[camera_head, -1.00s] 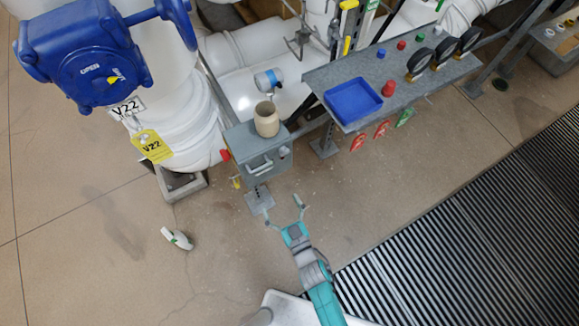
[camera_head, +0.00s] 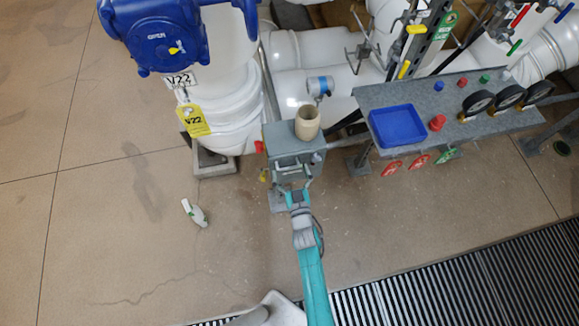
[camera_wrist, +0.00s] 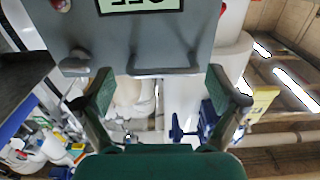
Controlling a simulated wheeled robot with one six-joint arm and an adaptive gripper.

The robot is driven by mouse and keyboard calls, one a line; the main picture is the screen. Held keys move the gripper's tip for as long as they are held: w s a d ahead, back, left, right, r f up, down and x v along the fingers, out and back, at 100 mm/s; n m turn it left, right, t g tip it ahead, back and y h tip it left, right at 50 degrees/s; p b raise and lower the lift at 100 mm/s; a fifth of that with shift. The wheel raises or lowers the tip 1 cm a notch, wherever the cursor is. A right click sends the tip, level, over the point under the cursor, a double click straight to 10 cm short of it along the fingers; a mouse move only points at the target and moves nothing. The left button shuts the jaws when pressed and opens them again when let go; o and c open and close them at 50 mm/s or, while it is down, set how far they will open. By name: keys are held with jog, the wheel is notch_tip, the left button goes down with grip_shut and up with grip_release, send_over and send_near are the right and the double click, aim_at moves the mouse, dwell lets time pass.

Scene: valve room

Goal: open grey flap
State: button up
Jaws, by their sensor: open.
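A grey box (camera_head: 268,143) on a post stands beside the white pipework, and my gripper covers much of its front in the head view. In the wrist view the grey flap (camera_wrist: 165,30) fills the top, with a bar handle (camera_wrist: 165,70) at its lower edge and part of a pale green label above. My gripper (camera_head: 295,187) is open in front of the box. In the wrist view its fingers (camera_wrist: 160,82) stand left and right of the handle, with nothing held. Whether they touch the flap cannot be told.
A beige cup (camera_head: 307,125) stands on top of the box. A grey shelf (camera_head: 455,105) with a blue tray (camera_head: 397,126), gauges and buttons is to the right. A blue valve actuator (camera_head: 155,35) is at upper left. A white-green bottle (camera_head: 195,213) lies on open floor.

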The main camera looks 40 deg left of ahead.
jog(key=shift+x, duration=0.85)
